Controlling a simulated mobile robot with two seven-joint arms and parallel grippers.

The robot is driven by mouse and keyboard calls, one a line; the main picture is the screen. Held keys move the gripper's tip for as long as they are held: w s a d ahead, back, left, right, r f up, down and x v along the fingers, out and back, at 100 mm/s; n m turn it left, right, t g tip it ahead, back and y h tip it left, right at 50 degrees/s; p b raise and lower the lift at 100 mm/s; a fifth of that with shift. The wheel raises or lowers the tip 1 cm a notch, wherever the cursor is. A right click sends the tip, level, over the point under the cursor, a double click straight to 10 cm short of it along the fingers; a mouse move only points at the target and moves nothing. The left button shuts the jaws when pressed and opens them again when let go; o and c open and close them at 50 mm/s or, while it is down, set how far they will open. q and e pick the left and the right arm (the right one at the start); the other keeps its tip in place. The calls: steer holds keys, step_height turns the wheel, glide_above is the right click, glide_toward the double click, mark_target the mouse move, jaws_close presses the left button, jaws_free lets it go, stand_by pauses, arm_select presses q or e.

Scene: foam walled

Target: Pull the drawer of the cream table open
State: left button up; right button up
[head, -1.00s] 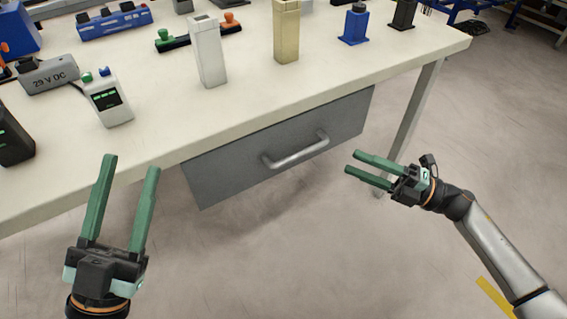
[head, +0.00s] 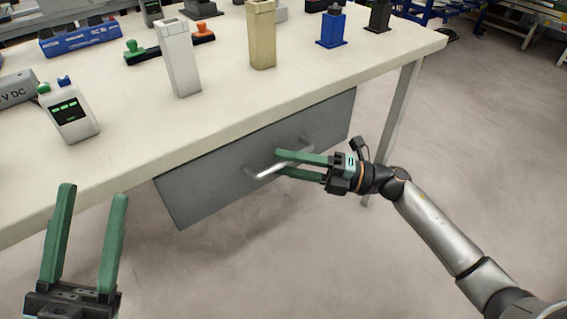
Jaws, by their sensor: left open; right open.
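The cream table (head: 225,118) fills the upper left of the head view. Its grey drawer (head: 200,185) hangs under the tabletop and looks shut. A silver bar handle (head: 262,172) sits on the drawer front. My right gripper (head: 279,164) is open, with its green fingers at the right part of the handle, one above the bar and one below. Whether the fingers touch the bar I cannot tell. My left gripper (head: 92,192) is open and empty, in front of the table at the lower left.
On the tabletop stand a white block (head: 180,62), a beige block (head: 262,38), a blue bottle-like item (head: 332,28) and a white device with a dark screen (head: 68,112). A table leg (head: 397,115) stands right of the drawer. The floor (head: 480,150) at right is clear.

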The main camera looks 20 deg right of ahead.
steer(key=shift+w+a+r, duration=0.1)
steer(key=shift+w+a, duration=0.1)
steer(key=shift+a, duration=0.25)
jaws_close()
stand_by(1.2)
